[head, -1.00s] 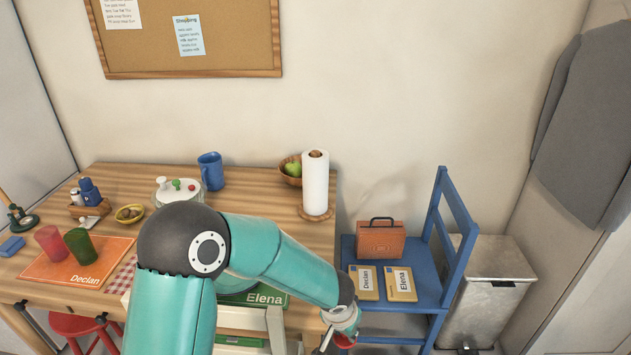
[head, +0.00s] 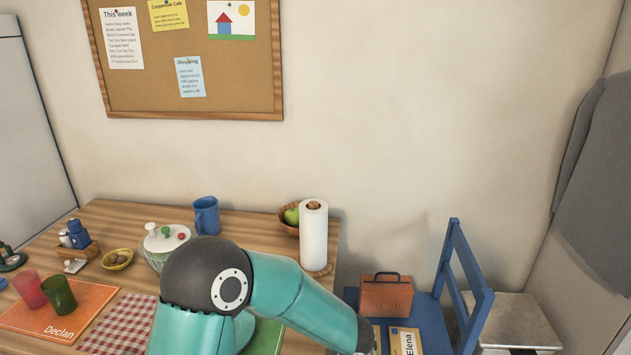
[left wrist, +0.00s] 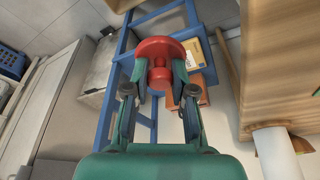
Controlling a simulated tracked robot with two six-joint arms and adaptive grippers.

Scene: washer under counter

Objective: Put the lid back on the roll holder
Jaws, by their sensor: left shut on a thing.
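The gripper itself is below the head view; only my arm shows there. The white paper roll (head: 314,238) stands upright on its wooden holder at the table's right edge, with a wooden tip (head: 314,205) on top. Part of the roll also shows in the left wrist view (left wrist: 274,153). My right gripper is in neither view.
A pot (head: 165,242) with a white top and small coloured knobs, a blue mug (head: 206,215) and a fruit bowl (head: 285,217) stand on the table (head: 250,225). The blue chair (head: 462,275) bears a brown case (head: 386,296). A metal bin (head: 515,320) is at the right.

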